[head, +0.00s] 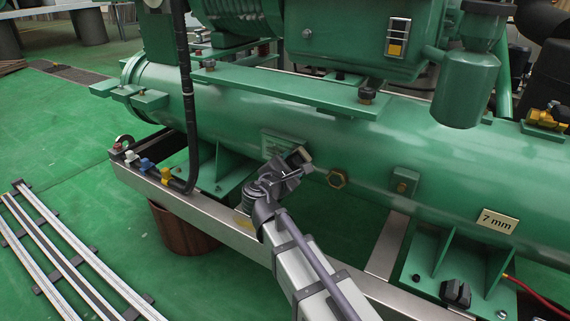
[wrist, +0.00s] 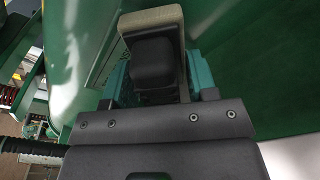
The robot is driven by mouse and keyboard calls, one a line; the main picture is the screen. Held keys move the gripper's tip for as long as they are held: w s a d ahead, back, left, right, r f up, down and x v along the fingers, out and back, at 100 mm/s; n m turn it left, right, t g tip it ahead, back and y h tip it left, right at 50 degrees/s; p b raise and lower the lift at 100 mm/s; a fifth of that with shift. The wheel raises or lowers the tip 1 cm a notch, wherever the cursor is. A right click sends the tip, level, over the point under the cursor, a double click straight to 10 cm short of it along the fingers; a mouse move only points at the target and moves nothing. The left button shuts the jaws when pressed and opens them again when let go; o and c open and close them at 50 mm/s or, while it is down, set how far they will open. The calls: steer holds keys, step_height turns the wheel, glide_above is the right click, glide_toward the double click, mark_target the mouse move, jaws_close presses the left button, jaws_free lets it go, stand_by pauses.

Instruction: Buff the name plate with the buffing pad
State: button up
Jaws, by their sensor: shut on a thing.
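The name plate (head: 276,144) is a pale green plate with faint lines of text on the side of the long green tank. In the wrist view, part of the name plate (wrist: 103,52) shows at a slant left of my gripper. My gripper (head: 289,170) is shut on the buffing pad (head: 301,155), a dark block with a beige face. In the wrist view the buffing pad (wrist: 150,18) sticks out ahead of the fingers. The pad is at the plate's right side in the head view; I cannot tell whether it touches.
The green tank (head: 370,150) runs across the scene above a steel frame rail (head: 215,222). A "7 mm" tag (head: 496,221) is farther right. A black hose (head: 187,100) hangs at left.

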steer(key=shift+s+d, duration=0.4)
steer(key=shift+d, duration=0.15)
steer(key=shift+w+a, duration=0.1)
steer(key=shift+w, duration=0.05)
steer(key=w+a, duration=0.3)
steer(key=a, duration=0.3)
steer(key=shift+w, duration=0.35)
stand_by(0.7)
steer(key=shift+w+a, duration=0.7)
steer(key=shift+a, duration=0.3)
steer(key=shift+w+a, duration=0.65)
steer(key=shift+a, duration=0.35)
steer(key=shift+w, duration=0.1)
steer(key=shift+w+a, duration=0.35)
steer(key=shift+a, duration=0.2)
steer(key=shift+w+a, duration=0.3)
steer(key=shift+a, duration=0.2)
